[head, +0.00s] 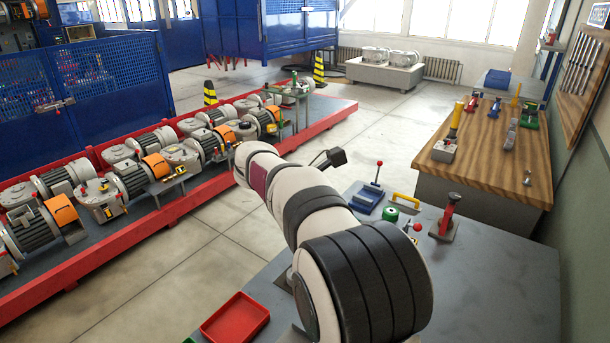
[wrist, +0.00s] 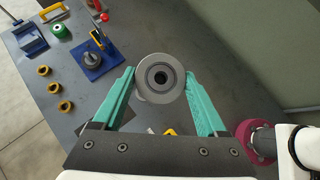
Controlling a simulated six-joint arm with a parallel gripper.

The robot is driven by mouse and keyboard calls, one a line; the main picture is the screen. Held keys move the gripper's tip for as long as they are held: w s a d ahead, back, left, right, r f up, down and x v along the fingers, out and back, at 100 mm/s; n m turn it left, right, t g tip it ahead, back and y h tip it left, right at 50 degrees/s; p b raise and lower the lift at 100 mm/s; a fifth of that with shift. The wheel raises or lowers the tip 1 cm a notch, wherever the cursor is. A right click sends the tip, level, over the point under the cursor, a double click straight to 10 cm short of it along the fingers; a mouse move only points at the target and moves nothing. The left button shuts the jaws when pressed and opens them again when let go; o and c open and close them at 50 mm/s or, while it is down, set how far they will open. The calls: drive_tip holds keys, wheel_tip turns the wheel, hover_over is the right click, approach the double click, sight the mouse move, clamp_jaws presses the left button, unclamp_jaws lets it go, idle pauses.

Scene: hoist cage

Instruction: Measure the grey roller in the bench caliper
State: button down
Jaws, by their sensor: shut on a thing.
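The grey roller (wrist: 161,79) is seen end-on in the wrist view, with a dark round bore in its middle. My gripper (wrist: 160,84) has its two teal fingers closed on the roller's sides. The roller is above the grey bench; its height is hard to judge. A blue fixture with a red-knobbed lever (head: 368,202) stands on the bench in the head view. It also shows at the upper left of the wrist view (wrist: 27,40). A second blue-based device (wrist: 91,66) stands nearer. I cannot tell for sure which is the caliper. My arm hides gripper and roller in the head view.
Several brass rings (wrist: 54,88) lie in a row on the bench. A green round piece (head: 390,214), a yellow handle (head: 406,200) and a red-handled stand (head: 446,219) are at its back. A red tray (head: 235,318) sits at the front left. The bench's right side is clear.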

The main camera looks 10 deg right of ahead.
wheel_tip(320, 180, down, 7)
drive_tip(key=s+m+g+y, duration=0.2)
drive_tip(key=m+g, duration=0.3)
drive_tip(key=m, duration=0.1)
drive_tip(key=m+t+y, duration=0.1)
drive_tip(key=m+y, duration=1.3)
drive_tip(key=m, duration=0.9)
hover_over(296, 336)
drive_tip(key=s, duration=0.2)
wheel_tip(296, 336, down, 15)
drive_tip(key=shift+f, duration=3.15)
drive_tip(key=shift+f, duration=0.55)
